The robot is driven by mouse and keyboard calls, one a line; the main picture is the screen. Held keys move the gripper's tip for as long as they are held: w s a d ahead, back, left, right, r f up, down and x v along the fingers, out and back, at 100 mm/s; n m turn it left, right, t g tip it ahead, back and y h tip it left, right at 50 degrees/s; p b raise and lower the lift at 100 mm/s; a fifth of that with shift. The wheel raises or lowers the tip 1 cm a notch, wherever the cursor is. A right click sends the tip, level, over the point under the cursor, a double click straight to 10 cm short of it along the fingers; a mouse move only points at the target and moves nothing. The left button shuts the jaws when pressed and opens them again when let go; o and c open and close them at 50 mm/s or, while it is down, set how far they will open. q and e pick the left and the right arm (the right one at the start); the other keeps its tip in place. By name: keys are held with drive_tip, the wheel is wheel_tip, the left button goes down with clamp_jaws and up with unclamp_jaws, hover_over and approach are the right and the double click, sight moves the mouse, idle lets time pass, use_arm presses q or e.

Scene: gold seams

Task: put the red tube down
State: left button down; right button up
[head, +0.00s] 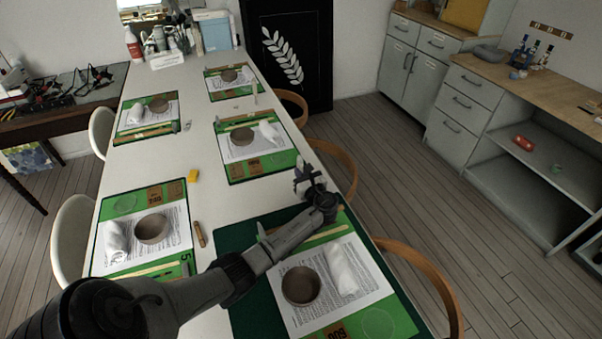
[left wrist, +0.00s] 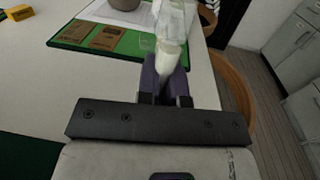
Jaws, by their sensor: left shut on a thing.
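My left gripper (head: 304,186) is over the right edge of the white table, just past the near right corner of the middle right green mat. In the left wrist view its purple fingers (left wrist: 165,85) are shut on a pale, whitish, partly clear tube-like thing (left wrist: 168,40) that points away from the wrist. I see no red on it; its lower end is hidden between the fingers. A small red thing (head: 523,143) lies apart on the grey shelf at the right; I cannot tell whether it is a tube. My right gripper is not in view.
Green mats with papers, brown bowls and white rolls lie along the white table (head: 212,120). A yellow block (head: 193,176) and a brown stick (head: 200,234) lie on the bare middle strip. Wooden chairs (head: 335,165) stand close along the right edge.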

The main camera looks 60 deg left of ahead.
use_arm(q)
drive_tip(key=shift+f, duration=0.7)
drive_tip(key=c, duration=1.6)
unclamp_jaws()
drive_tip(key=o, duration=0.3)
drive_tip(key=shift+s+d, duration=0.1)
drive_tip(key=shift+s, duration=0.05)
drive_tip(key=shift+o, duration=0.2)
drive_tip(key=shift+r, duration=0.1)
